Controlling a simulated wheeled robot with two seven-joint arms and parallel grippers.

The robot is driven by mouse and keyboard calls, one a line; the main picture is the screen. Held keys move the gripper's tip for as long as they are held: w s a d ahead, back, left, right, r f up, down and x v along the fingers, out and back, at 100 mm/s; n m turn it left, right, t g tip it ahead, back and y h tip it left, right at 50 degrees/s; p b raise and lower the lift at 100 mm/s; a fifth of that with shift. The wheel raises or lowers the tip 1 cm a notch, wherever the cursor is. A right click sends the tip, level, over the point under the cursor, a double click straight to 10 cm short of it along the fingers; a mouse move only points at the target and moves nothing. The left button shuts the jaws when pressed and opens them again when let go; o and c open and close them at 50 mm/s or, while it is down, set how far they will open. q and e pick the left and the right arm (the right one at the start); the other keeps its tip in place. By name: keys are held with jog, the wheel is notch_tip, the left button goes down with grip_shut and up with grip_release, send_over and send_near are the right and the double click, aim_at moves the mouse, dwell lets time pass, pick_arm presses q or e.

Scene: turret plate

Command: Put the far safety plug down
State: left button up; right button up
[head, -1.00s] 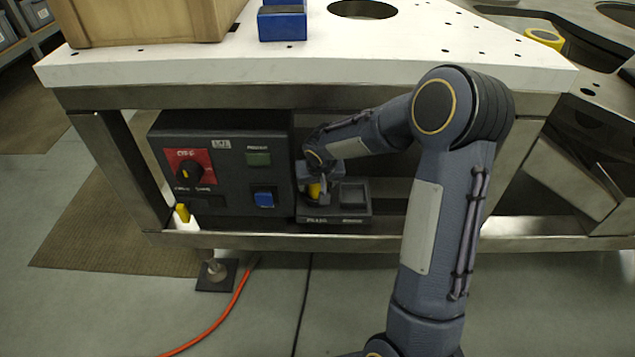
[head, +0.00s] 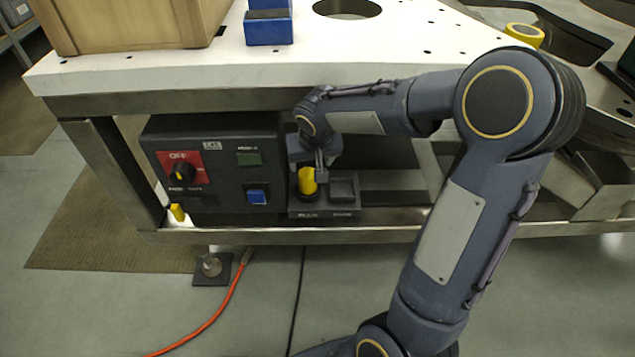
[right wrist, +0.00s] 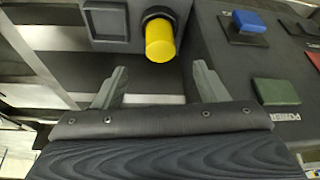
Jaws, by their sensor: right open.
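A yellow safety plug (head: 307,181) stands upright in the black round socket of a small holder (head: 325,211) on the lower shelf, beside the control box. It also shows in the right wrist view (right wrist: 160,42), with its dark collar at the socket. My right gripper (head: 321,170) is open and empty, close by the plug and apart from it. In the right wrist view its two fingers (right wrist: 161,82) are spread, with the plug beyond their tips. A second yellow piece (head: 177,212) sits at the left end of the shelf. My left gripper is out of view.
The control box (head: 215,165) has a red switch panel, a green part and a blue button (head: 257,196). A square empty recess (head: 343,188) lies right of the plug. The white table top (head: 180,75) overhangs the shelf. An orange cable (head: 225,307) runs over the floor.

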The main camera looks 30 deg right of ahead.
jog(key=s+a+r+y, duration=0.1)
jog(key=s+a, duration=0.2)
jog(key=s, duration=0.5)
jog(key=s+a+r+n+t+y, duration=0.1)
jog(key=s+a+r+y, duration=0.1)
jog(key=s, duration=0.6)
jog(key=s+a+r+n+y, duration=0.1)
jog(key=s+a+y, duration=0.1)
jog(key=s+a, duration=0.3)
jog(key=s, duration=0.3)
jog(key=shift+r, duration=0.4)
jog(key=shift+s, duration=0.1)
notch_tip(320, 180, up, 24)
jog(key=p, duration=2.3)
jog(key=shift+f+p, duration=0.2)
jog(key=shift+p, duration=0.1)
